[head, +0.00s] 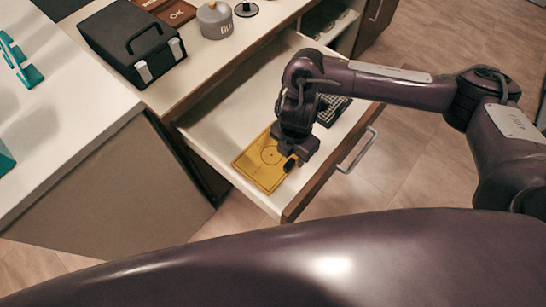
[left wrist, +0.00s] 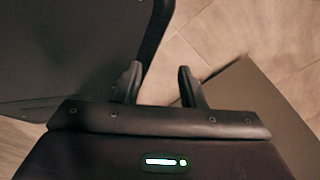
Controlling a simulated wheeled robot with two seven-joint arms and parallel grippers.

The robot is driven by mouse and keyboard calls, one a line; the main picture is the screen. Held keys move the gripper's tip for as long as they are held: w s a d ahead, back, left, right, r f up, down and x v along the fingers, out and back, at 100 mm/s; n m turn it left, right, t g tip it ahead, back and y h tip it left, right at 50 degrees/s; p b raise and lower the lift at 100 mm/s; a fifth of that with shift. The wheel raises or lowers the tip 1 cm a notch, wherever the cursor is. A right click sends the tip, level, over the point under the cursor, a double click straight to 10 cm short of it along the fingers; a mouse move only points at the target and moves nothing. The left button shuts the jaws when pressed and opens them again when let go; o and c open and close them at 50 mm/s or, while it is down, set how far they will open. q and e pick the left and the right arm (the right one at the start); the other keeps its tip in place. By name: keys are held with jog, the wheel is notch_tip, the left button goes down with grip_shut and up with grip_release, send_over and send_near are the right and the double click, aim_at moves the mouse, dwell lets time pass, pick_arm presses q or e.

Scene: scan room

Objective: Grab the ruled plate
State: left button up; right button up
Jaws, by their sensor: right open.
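The ruled plate seems to be the flat yellow plate (head: 258,166) with a circle and thin lines on it. It lies in the open drawer (head: 222,133), towards its front left corner in the head view. My right gripper (head: 291,163) is over the plate's right edge, pointing down, with its jaws open. The gripper hides part of that edge, and I cannot tell whether a finger touches the plate. My left gripper (left wrist: 159,85) shows in the left wrist view with its two fingers apart and nothing between them.
A dark gridded item (head: 332,107) lies in the drawer behind my right gripper. The drawer front with its handle (head: 357,151) stands out over the floor. On the counter are a black case (head: 133,45), a grey lidded pot (head: 214,20) and teal racks (head: 18,60).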

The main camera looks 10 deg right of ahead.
aim_at(289, 162)
jog(key=f, duration=0.3)
jog(key=f+b, duration=0.1)
jog(key=f, duration=0.1)
jog(key=shift+w+a+f, duration=0.2)
jog(key=shift+w+f, duration=0.05)
grip_shut()
